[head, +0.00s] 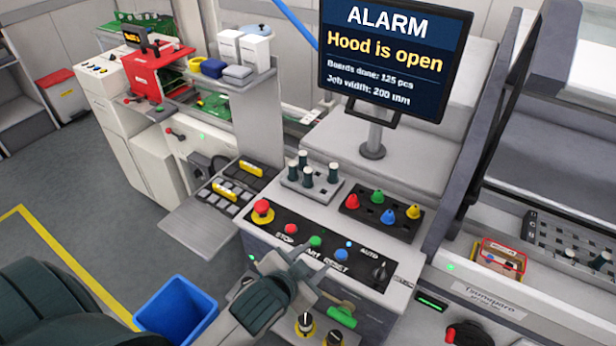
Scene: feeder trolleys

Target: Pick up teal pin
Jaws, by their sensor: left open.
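Several dark teal pins with pale tops, one of them a teal pin (333,173), stand upright in a light grey block (318,188) on the machine's console. My left gripper (306,264) is open and appears empty. It is over the front of the button panel, in front of the block and apart from the pins. It partly covers the panel and its lettering. My right gripper is not in view.
A dark rack (393,222) with red, blue, green and yellow cones stands right of the block. The alarm monitor (390,60) rises behind. A red stop button (263,208) and a black knob (380,271) stick up from the panel. A blue bin (176,308) is below left.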

